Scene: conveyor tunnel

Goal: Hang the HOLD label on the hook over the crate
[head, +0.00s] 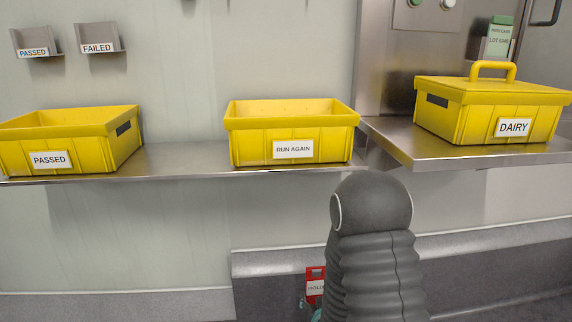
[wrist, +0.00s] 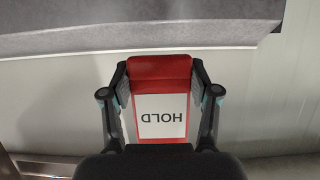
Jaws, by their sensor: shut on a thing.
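The HOLD label (wrist: 161,114) is a red tag with a white panel, and it shows upside down in the wrist view. My gripper (wrist: 159,78) is shut on its two sides. In the head view a part of the red label (head: 316,273) shows low down, left of my arm, which hides the rest. The yellow RUN AGAIN crate (head: 292,134) stands on the shelf above it, and the yellow PASSED crate (head: 70,148) stands at the left. Small dark ends (head: 228,3) show at the top edge of the head view; I cannot tell whether they are hooks.
A steel shelf (head: 185,160) carries the open crates. A lidded yellow DAIRY crate (head: 490,113) stands on a steel surface at the right. PASSED (head: 36,45) and FAILED (head: 100,41) holders are on the wall. A grey ledge (head: 480,255) runs below the shelf.

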